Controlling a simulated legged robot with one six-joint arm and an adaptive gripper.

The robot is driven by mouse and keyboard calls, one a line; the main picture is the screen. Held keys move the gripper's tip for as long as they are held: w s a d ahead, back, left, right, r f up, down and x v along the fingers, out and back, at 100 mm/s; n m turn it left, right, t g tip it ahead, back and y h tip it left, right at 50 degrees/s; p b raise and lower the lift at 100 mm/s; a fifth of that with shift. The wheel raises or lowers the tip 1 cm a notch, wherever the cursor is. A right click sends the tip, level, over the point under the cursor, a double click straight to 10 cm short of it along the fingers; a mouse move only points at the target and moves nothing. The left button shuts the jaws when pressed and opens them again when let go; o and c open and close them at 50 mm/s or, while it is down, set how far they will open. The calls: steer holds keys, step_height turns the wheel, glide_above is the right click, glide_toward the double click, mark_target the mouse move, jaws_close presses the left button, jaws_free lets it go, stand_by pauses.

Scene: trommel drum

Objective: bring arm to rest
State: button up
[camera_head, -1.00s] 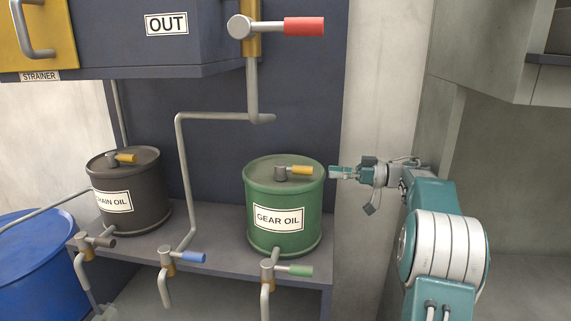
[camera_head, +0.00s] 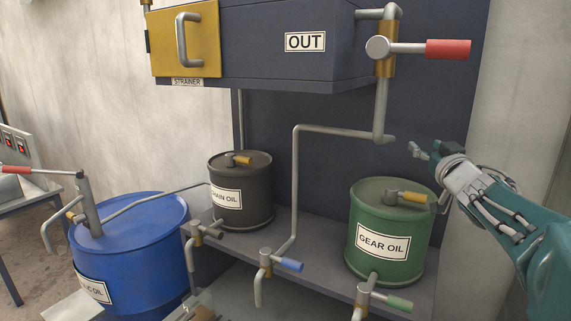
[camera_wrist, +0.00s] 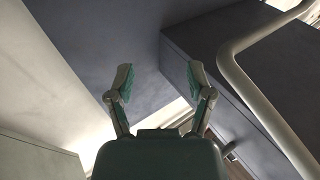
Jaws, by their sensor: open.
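My gripper (camera_head: 418,150) is at the right in the head view, above the back right of the green gear oil drum (camera_head: 378,264). Its fingers point left and up, near the grey pipe. In the wrist view my gripper (camera_wrist: 160,85) is open, with its two fingers apart and nothing between them. Past the fingers the wrist view shows dark panel surface and a pale gap. My arm comes in from the right edge in the head view.
A grey pipe (camera_head: 296,190) runs down the dark panel; it also seems to cross the wrist view (camera_wrist: 262,98). The red-handled valve (camera_head: 447,49) is above my gripper. The dark chain oil drum (camera_head: 240,212) and blue drum (camera_head: 130,245) stand left. A pale wall (camera_head: 510,90) is at right.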

steer(key=s+a+f+g, duration=0.4)
steer(key=s+f, duration=0.4)
steer(key=s, duration=0.3)
steer(key=s+a+f+m+g+h, duration=0.1)
steer(key=s+a+f+g, duration=0.4)
steer(key=s+f, duration=0.3)
steer(key=s+a+f+g, duration=0.5)
steer(key=s+f, duration=0.4)
steer(key=s, duration=0.5)
steer(key=shift+s+a, duration=0.15)
steer(key=shift+a, duration=0.1)
